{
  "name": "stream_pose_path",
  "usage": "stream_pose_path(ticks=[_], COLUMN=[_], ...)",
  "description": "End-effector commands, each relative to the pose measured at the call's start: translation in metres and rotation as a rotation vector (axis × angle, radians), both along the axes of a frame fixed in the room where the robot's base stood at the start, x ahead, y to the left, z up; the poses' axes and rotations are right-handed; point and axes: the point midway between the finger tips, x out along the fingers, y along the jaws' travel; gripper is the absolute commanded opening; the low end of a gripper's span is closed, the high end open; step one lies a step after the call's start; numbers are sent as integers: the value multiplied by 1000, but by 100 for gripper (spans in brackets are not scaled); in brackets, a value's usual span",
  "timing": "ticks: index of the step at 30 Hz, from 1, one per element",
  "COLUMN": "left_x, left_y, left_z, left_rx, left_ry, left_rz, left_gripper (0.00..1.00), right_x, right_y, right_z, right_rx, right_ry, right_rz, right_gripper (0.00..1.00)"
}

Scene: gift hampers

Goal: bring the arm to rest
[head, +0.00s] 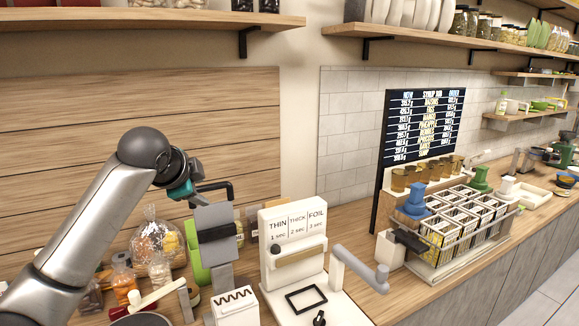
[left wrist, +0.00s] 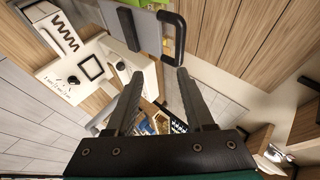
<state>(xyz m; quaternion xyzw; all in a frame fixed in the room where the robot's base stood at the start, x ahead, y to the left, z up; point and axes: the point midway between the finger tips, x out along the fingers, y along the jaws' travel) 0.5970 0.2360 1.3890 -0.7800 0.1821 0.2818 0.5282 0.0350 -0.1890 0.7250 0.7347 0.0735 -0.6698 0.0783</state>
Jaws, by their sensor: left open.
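My left arm comes in from the left in the head view and bends over at its dark joint. My left gripper (head: 186,186) with its teal part is raised above the counter, at the upper left of a grey upright plate with a black handle (head: 216,188). In the left wrist view the two dark fingers (left wrist: 160,74) stand apart with nothing between them, so the gripper is open and empty. The black handle (left wrist: 178,38) shows beyond the fingertips; whether it touches them I cannot tell. My right gripper is not in view.
A white sealing station with a THIN/THICK/FOIL sign (head: 297,232) stands to the right of the gripper. Clear bags of goods (head: 158,240) stand below it. A wire rack of boxes (head: 462,232) and a black price board (head: 424,125) are further right. A shelf (head: 150,18) runs overhead.

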Motion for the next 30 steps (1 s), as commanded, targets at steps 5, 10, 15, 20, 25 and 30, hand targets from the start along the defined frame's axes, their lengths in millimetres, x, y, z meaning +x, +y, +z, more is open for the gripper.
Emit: stream_pose_path(ticks=[5,10,15,20,25,30], left_x=[-31,-74,-125,-179,-241,-299], left_y=[-32,-56,-74,-85,-90,-88], left_z=[-78,-144,-199,-240,-272,-292], left_rx=[-84,-182,-284,-378,-469,-538], left_ry=[89,170,249,323,398,457], left_rz=[24,82,166,271,411,565], left_gripper=[53,53,53,53,53,53], right_x=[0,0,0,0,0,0], right_y=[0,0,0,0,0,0], right_z=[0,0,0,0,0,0], right_rx=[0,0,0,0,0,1], right_ry=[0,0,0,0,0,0], right_rz=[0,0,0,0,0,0], right_gripper=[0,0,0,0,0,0])
